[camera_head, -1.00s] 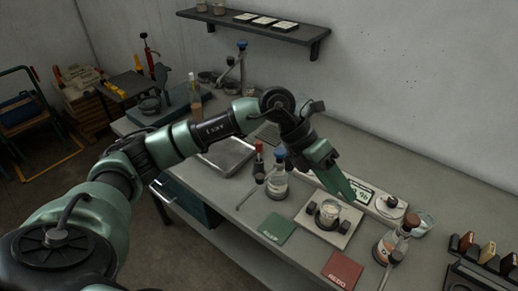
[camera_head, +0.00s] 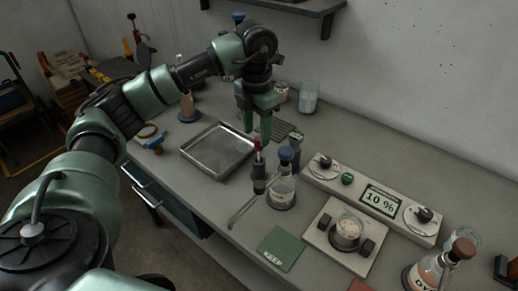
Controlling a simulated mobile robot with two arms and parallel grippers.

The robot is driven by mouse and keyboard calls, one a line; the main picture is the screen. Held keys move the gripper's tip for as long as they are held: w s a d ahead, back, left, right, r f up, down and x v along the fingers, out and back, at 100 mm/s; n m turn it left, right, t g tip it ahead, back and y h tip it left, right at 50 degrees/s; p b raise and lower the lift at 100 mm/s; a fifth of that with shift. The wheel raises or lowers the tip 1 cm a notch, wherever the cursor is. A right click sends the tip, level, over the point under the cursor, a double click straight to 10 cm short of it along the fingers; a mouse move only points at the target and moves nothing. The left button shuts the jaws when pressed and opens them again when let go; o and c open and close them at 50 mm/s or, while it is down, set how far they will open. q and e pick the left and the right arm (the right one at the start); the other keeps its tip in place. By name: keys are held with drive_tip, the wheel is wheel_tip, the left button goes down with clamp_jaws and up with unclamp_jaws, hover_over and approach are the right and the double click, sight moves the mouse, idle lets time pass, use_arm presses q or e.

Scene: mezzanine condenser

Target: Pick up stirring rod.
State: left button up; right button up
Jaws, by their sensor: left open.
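A thin grey rod (camera_head: 244,208), which looks like the stirring rod, slants at the front edge of the bench, left of a blue-capped bottle (camera_head: 282,190). Its upper end is close to a dark holder with a red-tipped top (camera_head: 259,168); I cannot tell whether they touch. My left gripper (camera_head: 257,130) points down, open and empty, just above or behind the red tip in the picture. The fingers are apart from the rod. My right gripper is not in view.
A metal tray (camera_head: 218,152) lies left of the gripper. A green KEEP card (camera_head: 281,249), a hotplate with a beaker (camera_head: 346,232), a 10 % control panel (camera_head: 375,201) and a brown-stoppered bottle (camera_head: 430,272) stand to the right. The bench behind the panel is clear.

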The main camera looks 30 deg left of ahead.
sight(259, 152)
use_arm(q)
drive_tip(key=f+p, duration=0.1)
drive_tip(key=f, duration=0.2)
drive_tip(key=f+p, duration=0.2)
drive_tip(key=f, duration=0.2)
drive_tip(key=shift+w+d+f, duration=0.1)
drive_tip(key=shift+w+d, duration=0.1)
drive_tip(key=shift+f, duration=0.25)
clamp_jaws()
